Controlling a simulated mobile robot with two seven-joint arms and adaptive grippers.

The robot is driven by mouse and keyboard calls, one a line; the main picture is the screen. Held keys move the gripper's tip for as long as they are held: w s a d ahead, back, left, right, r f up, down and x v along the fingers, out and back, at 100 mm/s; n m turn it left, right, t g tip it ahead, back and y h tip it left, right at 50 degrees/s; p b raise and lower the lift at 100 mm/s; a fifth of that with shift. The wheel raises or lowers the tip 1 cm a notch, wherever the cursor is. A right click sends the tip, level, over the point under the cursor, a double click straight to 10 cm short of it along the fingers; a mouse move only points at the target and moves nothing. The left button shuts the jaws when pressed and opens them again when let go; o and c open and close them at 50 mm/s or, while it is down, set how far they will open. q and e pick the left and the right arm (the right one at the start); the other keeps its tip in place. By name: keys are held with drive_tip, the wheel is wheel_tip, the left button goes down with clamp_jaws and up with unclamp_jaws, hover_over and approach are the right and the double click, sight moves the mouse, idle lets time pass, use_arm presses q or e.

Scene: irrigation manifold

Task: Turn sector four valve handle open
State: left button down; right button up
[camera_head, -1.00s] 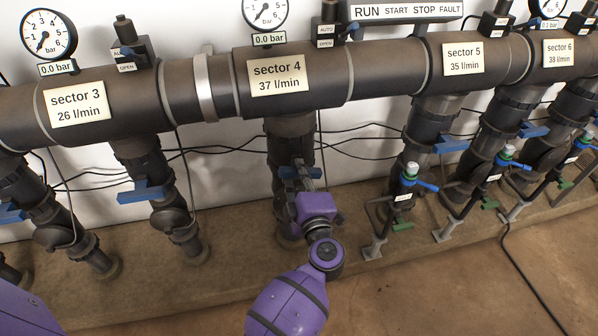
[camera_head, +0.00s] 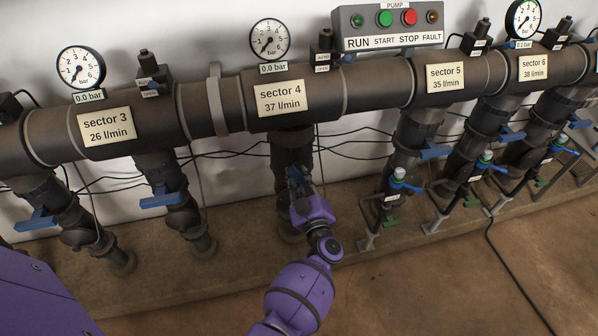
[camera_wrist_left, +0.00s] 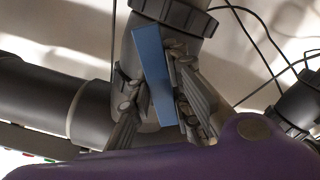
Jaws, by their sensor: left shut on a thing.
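The sector four valve handle is a blue lever. In the head view only a small part of the handle (camera_head: 295,173) shows, on the dark pipe below the "sector 4" label (camera_head: 281,98). In the left wrist view the handle (camera_wrist_left: 154,72) lies roughly along the pipe. My left gripper (camera_head: 299,184), on the purple arm, reaches it from the front. In the wrist view the fingers of the left gripper (camera_wrist_left: 163,100) are on both sides of the handle, shut on it. The fingers hide part of the valve. My right gripper is not in view.
Neighbouring valves have blue handles set across their pipes, such as the sector 3 handle (camera_head: 160,198) and the sector 5 handle (camera_head: 436,151). Small taps (camera_head: 398,178) stand to the right of the gripper. Thin cables run along the wall.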

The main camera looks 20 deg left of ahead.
use_arm(q)
drive_tip(key=shift+d+m+p, duration=0.1)
drive_tip(key=shift+m+p, duration=0.55)
drive_tip(key=shift+m, duration=0.25)
drive_tip(key=m+p, duration=0.1)
drive_tip(key=m, duration=0.2)
drive_tip(key=shift+f, duration=0.1)
drive_tip(key=shift+f+m+p, duration=0.1)
drive_tip(key=shift+m+p, duration=0.45)
drive_tip(key=shift+m, duration=0.25)
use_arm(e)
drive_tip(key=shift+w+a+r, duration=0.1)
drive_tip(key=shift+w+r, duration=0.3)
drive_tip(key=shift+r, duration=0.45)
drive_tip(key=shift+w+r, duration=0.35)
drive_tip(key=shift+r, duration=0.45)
use_arm(q)
drive_tip(key=c, duration=1.7)
unclamp_jaws()
drive_tip(key=shift+o, duration=0.3)
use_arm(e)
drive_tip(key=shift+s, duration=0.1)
